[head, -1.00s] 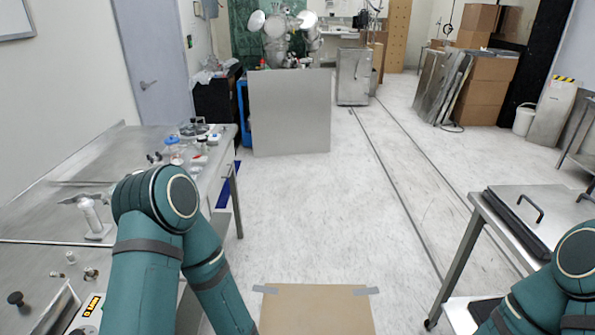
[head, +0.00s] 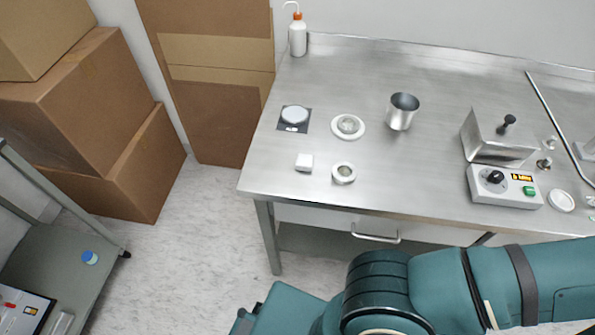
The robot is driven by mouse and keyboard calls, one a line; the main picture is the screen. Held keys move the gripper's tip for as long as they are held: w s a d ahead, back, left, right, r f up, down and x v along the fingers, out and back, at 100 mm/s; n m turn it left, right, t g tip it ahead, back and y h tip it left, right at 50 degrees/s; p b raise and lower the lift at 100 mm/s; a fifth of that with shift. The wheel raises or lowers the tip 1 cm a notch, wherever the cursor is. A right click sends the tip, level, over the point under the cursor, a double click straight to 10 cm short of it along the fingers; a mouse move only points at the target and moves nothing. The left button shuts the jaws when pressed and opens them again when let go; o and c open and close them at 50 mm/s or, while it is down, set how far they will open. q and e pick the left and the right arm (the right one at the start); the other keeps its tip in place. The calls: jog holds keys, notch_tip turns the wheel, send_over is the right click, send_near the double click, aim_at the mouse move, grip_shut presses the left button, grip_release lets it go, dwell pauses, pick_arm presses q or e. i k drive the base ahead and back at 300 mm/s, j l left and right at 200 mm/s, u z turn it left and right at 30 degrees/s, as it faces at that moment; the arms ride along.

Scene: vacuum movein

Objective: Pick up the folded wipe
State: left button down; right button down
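A small white folded wipe (head: 304,162) lies on the steel bench (head: 455,90), near its front left corner. It looks like a small flat-topped square block. Nothing touches it. A white ring-shaped dish (head: 344,173) is just to its right, and a dark square plate with a pale disc (head: 294,118) is behind it. A teal arm of mine crosses the bottom right of the head view, below the bench's front edge. Neither of my grippers shows in this view.
A round dish (head: 348,126), a metal beaker (head: 402,111) and a wash bottle (head: 297,34) stand on the bench. A metal-lidded heater unit (head: 503,186) is at right. Cardboard boxes (head: 90,120) stand at left, with a grey cart (head: 60,250) below. Floor between is clear.

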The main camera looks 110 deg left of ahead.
aim_at(304, 162)
jog(key=l+u, duration=0.3)
jog(key=k+l+u, duration=0.15)
jog(key=l+u, duration=0.2)
jog(key=u, duration=2.8)
